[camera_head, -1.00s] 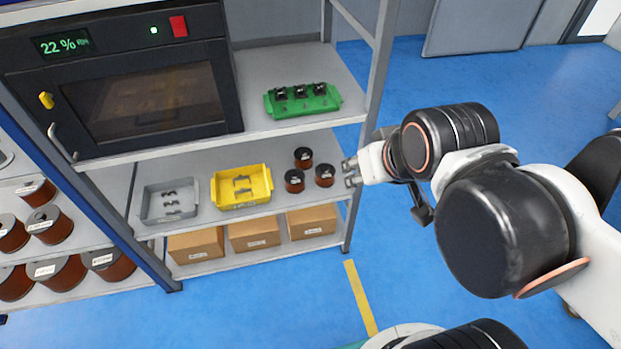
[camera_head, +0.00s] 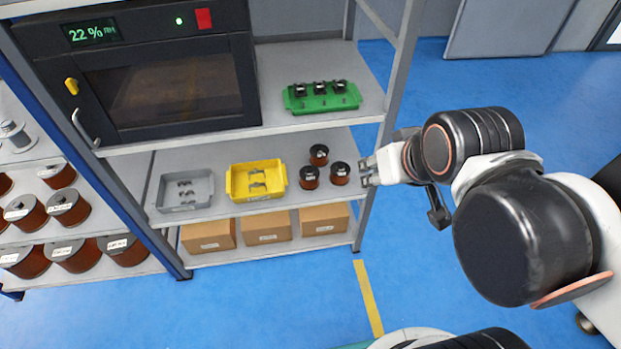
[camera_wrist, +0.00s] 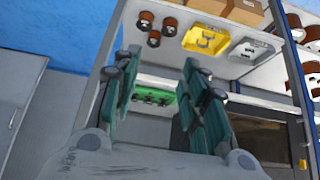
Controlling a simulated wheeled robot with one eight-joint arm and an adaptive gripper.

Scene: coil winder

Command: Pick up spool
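Three small dark-red spools with black tops stand close together on the middle shelf: a rear spool (camera_head: 319,154), a left spool (camera_head: 309,178) and a right spool (camera_head: 340,173). My gripper (camera_head: 368,172) is just right of the right spool, by the rack's front right post, apart from the spools. In the wrist view, which is upside down, my gripper (camera_wrist: 160,60) has its two green fingers spread wide with nothing between them. The spools show beyond the fingertips, the nearest-looking one being a spool (camera_wrist: 153,39) near the left finger.
A yellow bin (camera_head: 232,185) and a grey bin (camera_head: 163,205) share the spools' shelf. A green tray (camera_head: 290,103) is on the shelf above, beside a black oven (camera_head: 45,75). Cardboard boxes (camera_head: 265,229) sit below. The rack post (camera_head: 384,140) stands close to my gripper.

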